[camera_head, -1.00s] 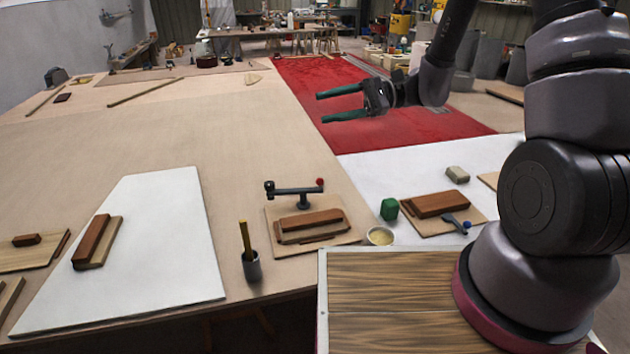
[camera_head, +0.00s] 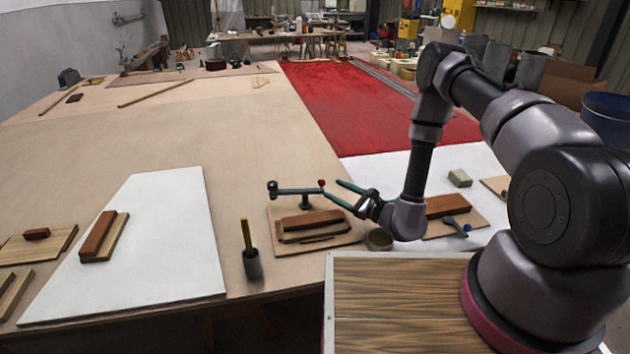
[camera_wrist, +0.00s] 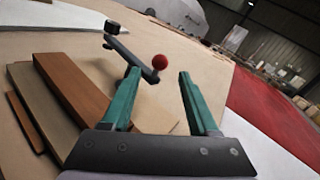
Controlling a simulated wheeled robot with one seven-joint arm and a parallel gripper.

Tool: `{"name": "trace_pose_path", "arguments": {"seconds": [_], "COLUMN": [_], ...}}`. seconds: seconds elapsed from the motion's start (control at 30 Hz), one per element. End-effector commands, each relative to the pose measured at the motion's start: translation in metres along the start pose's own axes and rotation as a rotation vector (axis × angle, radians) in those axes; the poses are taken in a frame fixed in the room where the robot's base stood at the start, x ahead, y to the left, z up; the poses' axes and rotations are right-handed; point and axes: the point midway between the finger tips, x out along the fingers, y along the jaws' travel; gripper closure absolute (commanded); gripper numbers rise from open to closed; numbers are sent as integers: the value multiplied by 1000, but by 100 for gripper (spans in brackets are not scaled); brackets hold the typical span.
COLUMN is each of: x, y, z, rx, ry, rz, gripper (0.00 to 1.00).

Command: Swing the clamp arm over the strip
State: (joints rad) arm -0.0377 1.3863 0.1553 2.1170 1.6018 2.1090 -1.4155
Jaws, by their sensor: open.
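The clamp arm (camera_head: 296,191) is a dark bar on a short post at the back of a wooden board (camera_head: 277,246). It has a red ball at its right end and a dark block at its left end. In the wrist view the clamp arm (camera_wrist: 128,56) lies just ahead, its red ball (camera_wrist: 160,62) between the lines of my fingers. The reddish-brown strip (camera_head: 313,220) lies on the board in front of the arm; the strip also fills the wrist view's left side (camera_wrist: 75,88). My gripper (camera_head: 334,190) is open, its green fingertips near the ball. I cannot tell whether they touch it.
A cup with a yellow stick (camera_head: 252,264) stands left of the board. A small bowl (camera_head: 379,240) sits below my gripper. The white panel (camera_head: 150,270) at left has free room.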

Motion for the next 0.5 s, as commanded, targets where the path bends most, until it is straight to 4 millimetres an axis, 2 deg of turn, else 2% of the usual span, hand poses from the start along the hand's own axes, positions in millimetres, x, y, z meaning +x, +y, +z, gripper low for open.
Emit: {"name": "trace_pose_path", "arguments": {"seconds": [0.3,0.5], "x": [61,87], "y": [1,1], "z": [2,2], "rx": [-4,-2], "ry": [-6,-4], "rz": [5,4], "gripper": [40,40]}}
